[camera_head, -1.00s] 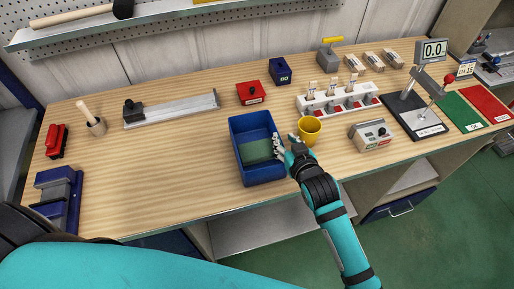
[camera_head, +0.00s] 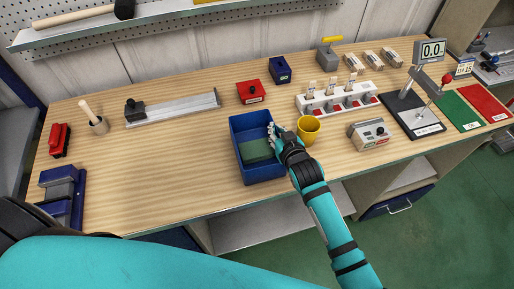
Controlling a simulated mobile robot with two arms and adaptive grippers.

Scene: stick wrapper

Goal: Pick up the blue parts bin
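The blue parts bin (camera_head: 240,126) stands upright on the wooden workbench near its front edge, left of the yellow cup. A green piece (camera_head: 257,150) lies inside it. My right gripper (camera_head: 273,135) is at the bin's right wall, with its fingers at the rim. The view is too small to tell whether the fingers are closed on the wall. My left arm crosses the lower left of the picture, and its gripper is out of the picture.
The yellow cup (camera_head: 309,130) stands close to the right of my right gripper. A red box (camera_head: 250,93) and a small dark blue box (camera_head: 280,71) stand behind the bin. A white rack (camera_head: 340,98) is at the right.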

